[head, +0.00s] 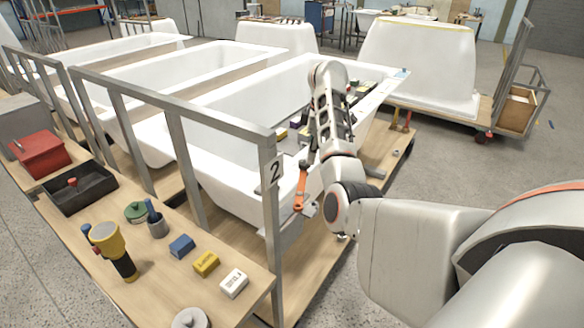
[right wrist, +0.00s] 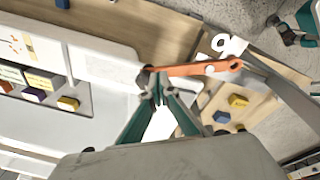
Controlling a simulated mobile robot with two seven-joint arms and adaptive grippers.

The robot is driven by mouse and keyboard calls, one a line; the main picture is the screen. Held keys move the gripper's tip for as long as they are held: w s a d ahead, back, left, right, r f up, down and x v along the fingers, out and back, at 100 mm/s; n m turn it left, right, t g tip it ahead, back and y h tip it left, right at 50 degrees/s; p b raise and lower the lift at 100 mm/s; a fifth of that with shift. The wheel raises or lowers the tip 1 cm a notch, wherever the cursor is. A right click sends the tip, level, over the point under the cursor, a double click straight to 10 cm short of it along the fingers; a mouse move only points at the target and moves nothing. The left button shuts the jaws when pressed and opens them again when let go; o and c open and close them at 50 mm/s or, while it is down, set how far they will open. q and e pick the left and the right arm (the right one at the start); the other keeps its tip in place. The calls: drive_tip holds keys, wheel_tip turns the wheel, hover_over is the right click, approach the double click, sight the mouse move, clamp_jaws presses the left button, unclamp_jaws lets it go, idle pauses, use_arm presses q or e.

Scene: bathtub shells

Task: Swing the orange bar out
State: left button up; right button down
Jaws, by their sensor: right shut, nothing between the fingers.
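The orange bar (head: 300,187) sits at the near end of the tub beside the post marked 2 in the head view. In the right wrist view the orange bar (right wrist: 195,69) lies across the picture, with a hole at its right end and a dark piece at its left end. My right gripper (right wrist: 157,92) is shut and empty, its teal fingers converging just below the bar's left end. I cannot tell whether the tips touch it. In the head view my right arm hides most of that gripper. My left gripper is not in view.
A metal frame rail (head: 175,113) and the numbered post (head: 272,215) stand close by the bar. A wooden bench (head: 140,293) holds a red box (head: 40,152), a black tray (head: 80,190), a yellow tool (head: 107,243) and several small blocks. White tubs stand behind.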

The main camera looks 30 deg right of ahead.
sight(301, 188)
drive_tip(key=w+a+r+y, duration=0.2)
drive_tip(key=w+a+r, duration=0.1)
drive_tip(key=a+r, duration=0.1)
drive_tip(key=shift+m+t, duration=0.3)
drive_tip(key=b+x, duration=0.2)
drive_tip(key=x, duration=0.3)
drive_tip(key=b+x, duration=0.2)
drive_tip(key=x, duration=0.3)
drive_tip(key=shift+s+a, duration=0.25)
drive_tip(key=shift+f, duration=0.3)
drive_tip(key=s+d, duration=0.1)
drive_tip(key=s+d+p, duration=0.1)
drive_tip(key=shift+s+d+r, duration=0.2)
drive_tip(key=shift+d+r, duration=0.1)
drive_tip(key=shift+d, duration=0.1)
